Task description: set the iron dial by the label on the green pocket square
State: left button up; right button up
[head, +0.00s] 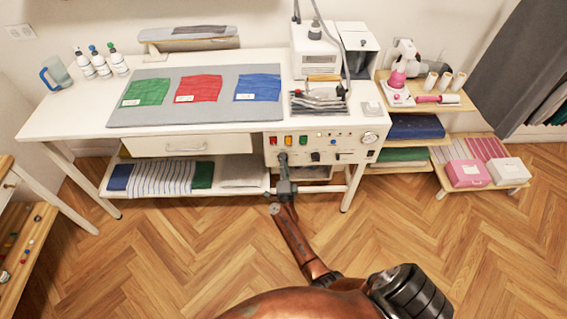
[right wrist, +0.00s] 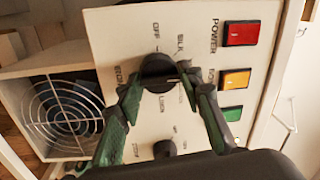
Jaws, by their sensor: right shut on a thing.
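The green pocket square (head: 147,91) lies flat at the left of the grey mat (head: 215,113). Its small white label (head: 130,102) is too small to read. The white control panel (head: 340,141) is on the front of the table, and my right gripper (head: 283,163) reaches it from below. In the right wrist view my right gripper (right wrist: 160,88) is shut on the black iron dial (right wrist: 158,68), one finger on each side. Printed words such as OFF and SILK ring the dial; the fingers partly cover it, and I cannot tell its exact setting. My left gripper is not in view.
Red (head: 200,87) and blue (head: 257,87) pocket squares lie on the mat. Red (right wrist: 243,33), amber (right wrist: 237,78) and green (right wrist: 232,113) buttons sit close to the dial, with a second knob (right wrist: 165,149) nearby. A drawer (head: 190,145) is left of the panel.

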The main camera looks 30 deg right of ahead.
jog(key=o, duration=1.1)
jog(key=shift+f, duration=0.1)
jog(key=v, duration=0.7)
jog(key=shift+s+a, duration=0.1)
jog(key=shift+s, duration=0.1)
